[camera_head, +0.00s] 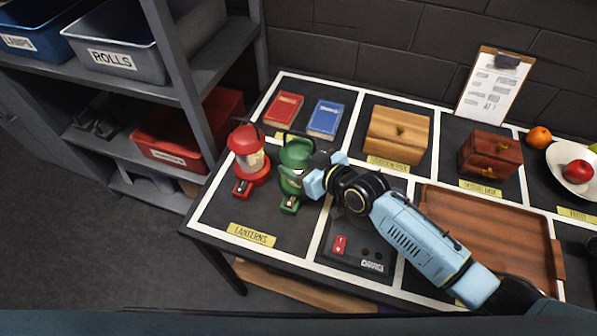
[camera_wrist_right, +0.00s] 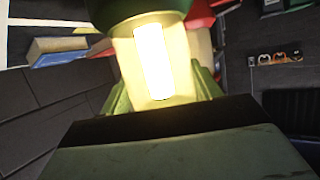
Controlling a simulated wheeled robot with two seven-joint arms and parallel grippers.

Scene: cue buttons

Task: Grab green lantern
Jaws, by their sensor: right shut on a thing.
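A green lantern (camera_head: 296,153) stands on the table in the section labelled LANTERNS, partly hidden behind my right gripper (camera_head: 314,180). My right gripper is shut on the green lantern; the fingertips themselves are hard to make out. In the right wrist view the green lantern (camera_wrist_right: 160,65) fills the middle, with its lamp glowing bright inside a pale housing. A red lantern (camera_head: 249,153) stands upright just left of it in the head view. My left gripper is not seen.
Red (camera_head: 283,108) and blue (camera_head: 326,118) books lie behind the lanterns. A light wooden box (camera_head: 398,136) and a dark wooden box (camera_head: 490,154) stand farther right. A button panel (camera_head: 353,250) and brown tray (camera_head: 500,235) lie near my right arm. A shelf (camera_head: 190,80) stands left.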

